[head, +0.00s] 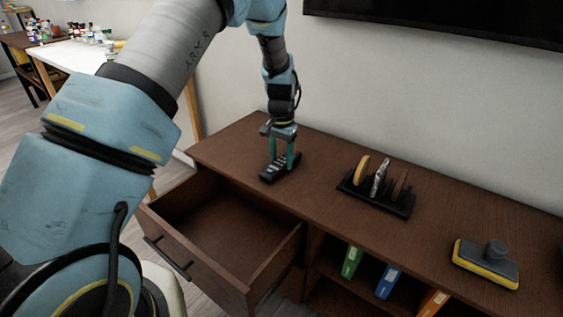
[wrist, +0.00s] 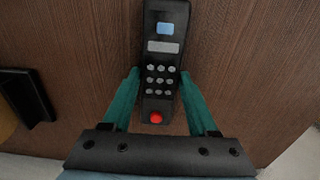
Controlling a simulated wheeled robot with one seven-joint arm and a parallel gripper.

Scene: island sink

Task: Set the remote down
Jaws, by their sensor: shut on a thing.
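The remote (wrist: 163,62) is black with grey keys, a red button and a small bluish screen. In the head view the remote (head: 272,174) is at the top of the brown cabinet (head: 325,190), near its left end. My gripper (wrist: 158,83) has its two green fingers on either side of the remote's keypad, shut on it. In the head view my gripper (head: 281,158) points down at the cabinet top. The remote looks on or very close to the wood; I cannot tell whether it touches.
An open, empty-looking drawer (head: 228,228) juts out below the remote. A black rack (head: 375,201) with several upright items stands to the right. A grey and yellow brush (head: 486,265) lies farther right. Binders (head: 351,261) stand on the shelf below. Bare wood lies between remote and rack.

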